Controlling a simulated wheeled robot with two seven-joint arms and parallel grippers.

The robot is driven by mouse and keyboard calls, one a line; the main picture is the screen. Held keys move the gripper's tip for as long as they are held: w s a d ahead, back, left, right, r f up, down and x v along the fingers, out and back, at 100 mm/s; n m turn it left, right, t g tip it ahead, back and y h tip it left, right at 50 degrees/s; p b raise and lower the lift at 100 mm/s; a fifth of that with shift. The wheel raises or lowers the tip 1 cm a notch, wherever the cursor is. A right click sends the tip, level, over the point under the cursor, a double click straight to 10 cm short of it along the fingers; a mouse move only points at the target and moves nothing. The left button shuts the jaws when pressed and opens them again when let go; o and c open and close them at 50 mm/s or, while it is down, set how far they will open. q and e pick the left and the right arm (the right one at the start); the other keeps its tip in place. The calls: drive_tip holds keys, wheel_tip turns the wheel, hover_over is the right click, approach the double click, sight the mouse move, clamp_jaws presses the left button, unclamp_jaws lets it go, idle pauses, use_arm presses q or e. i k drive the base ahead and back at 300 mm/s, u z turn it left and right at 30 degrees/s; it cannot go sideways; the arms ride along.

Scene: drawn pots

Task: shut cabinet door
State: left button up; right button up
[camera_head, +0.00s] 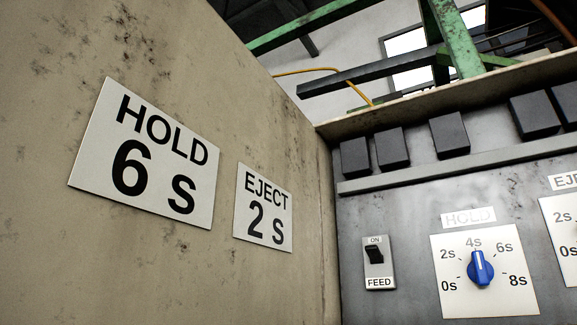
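A large beige, stained panel (225,75) fills the left side of the head view and looks like the cabinet door, standing at an angle to the control face. It bears a plate reading "HOLD 6 S" (146,155) and a plate reading "EJECT 2 S" (263,208). To its right is the grey cabinet face (400,215), which shows uncovered. The panel's near edge lies outside the picture, and no handle is visible. Neither of my grippers is in view.
The cabinet face has a FEED switch (377,263), a blue HOLD knob (480,268) pointing near 4s, and part of an EJECT dial (563,235). Several black blocks (450,134) line the top above a grey rail. Green beams (455,38) and a yellow cable (305,71) are behind.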

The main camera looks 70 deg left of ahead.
sight(153, 171)
drive_tip(key=z, duration=0.45)
drive_tip(key=k, duration=1.65)
drive_tip(key=u, duration=1.45)
drive_tip(key=k, duration=0.25)
drive_tip(key=u, duration=1.1)
